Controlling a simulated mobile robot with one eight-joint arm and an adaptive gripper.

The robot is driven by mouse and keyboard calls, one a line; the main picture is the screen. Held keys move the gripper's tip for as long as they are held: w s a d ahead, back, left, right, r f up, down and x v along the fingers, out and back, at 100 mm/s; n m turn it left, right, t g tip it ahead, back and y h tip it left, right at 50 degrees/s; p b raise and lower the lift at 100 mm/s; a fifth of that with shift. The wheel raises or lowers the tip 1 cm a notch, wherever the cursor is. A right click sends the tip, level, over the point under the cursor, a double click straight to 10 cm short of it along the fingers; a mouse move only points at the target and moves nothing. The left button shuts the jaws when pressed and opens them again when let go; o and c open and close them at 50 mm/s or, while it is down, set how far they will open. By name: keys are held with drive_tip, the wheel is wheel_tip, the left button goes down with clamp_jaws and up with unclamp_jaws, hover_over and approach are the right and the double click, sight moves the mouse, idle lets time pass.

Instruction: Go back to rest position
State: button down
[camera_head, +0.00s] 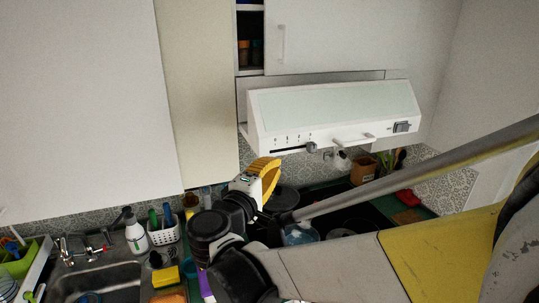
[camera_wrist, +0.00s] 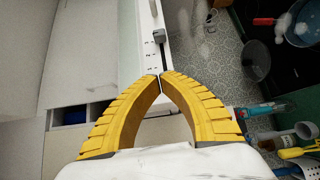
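My gripper (camera_head: 268,174) has yellow ribbed fingers and is raised above the counter, just below and left of the white range hood (camera_head: 335,112) in the head view. In the wrist view my gripper (camera_wrist: 160,76) has its two fingertips meeting, with only an empty gap between the curved fingers behind them. It holds nothing. My arm reaches in from the lower right of the head view and hides part of the counter and stove.
A sink (camera_head: 97,284) with a spray bottle (camera_head: 135,233) and a white utensil basket (camera_head: 163,234) is at lower left. An open cupboard bay (camera_head: 249,40) is above the hood. A wooden block (camera_head: 362,170) stands at the back. In the wrist view, a grey pan (camera_wrist: 255,56) hangs or stands at right.

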drive_tip(key=shift+d, duration=0.25)
